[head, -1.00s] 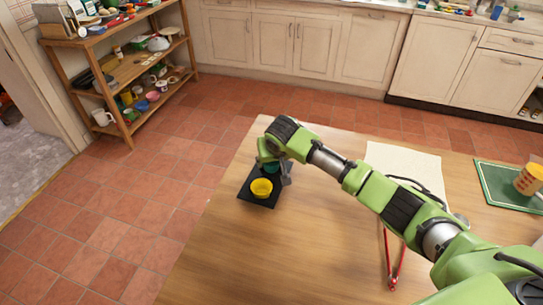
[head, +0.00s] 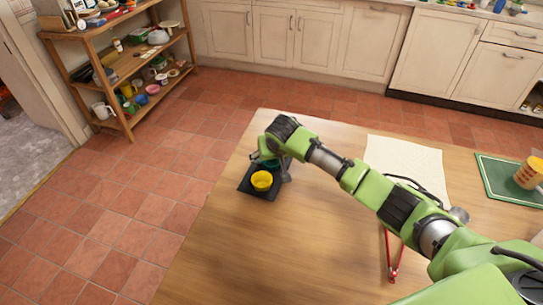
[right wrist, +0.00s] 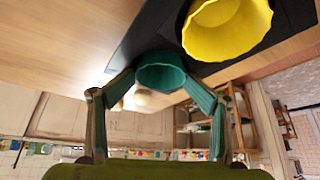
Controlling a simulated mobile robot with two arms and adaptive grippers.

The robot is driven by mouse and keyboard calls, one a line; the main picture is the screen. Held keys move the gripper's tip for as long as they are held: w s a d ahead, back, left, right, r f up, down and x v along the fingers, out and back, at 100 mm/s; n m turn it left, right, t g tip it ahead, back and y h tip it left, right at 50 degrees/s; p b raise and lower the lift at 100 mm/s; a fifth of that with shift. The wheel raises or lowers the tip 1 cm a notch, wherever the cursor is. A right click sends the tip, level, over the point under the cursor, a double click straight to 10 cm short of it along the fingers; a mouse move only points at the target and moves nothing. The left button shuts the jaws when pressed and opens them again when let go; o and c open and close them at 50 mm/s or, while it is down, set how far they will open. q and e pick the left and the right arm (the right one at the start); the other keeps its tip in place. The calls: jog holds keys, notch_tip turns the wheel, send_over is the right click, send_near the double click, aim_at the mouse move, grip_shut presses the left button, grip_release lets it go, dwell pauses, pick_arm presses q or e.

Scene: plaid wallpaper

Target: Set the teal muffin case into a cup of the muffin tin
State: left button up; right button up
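The dark muffin tin (head: 245,184) lies near the table's far left corner. A yellow case (head: 262,181) sits in it; it also shows large in the right wrist view (right wrist: 226,28). The teal muffin case (right wrist: 160,72) is between the fingertips of my right gripper (right wrist: 160,76), which touch it on both sides. In the head view the teal case (head: 269,163) is partly hidden by the gripper, just behind the yellow case. It is at the tin's far part; I cannot tell whether it rests in a cup. My left gripper is not in view.
A cream cloth or sheet (head: 405,165) lies beyond my right arm. A red-handled tool (head: 392,262) lies nearer. A green board (head: 505,180) with a yellow-orange cup (head: 529,175) is at the right. The table's left front is clear.

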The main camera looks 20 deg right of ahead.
jog(key=shift+s+f, duration=0.35)
jog(key=shift+s, duration=0.05)
jog(key=v, duration=1.2)
jog(key=shift+w+r, duration=0.3)
jog(key=shift+r, duration=0.05)
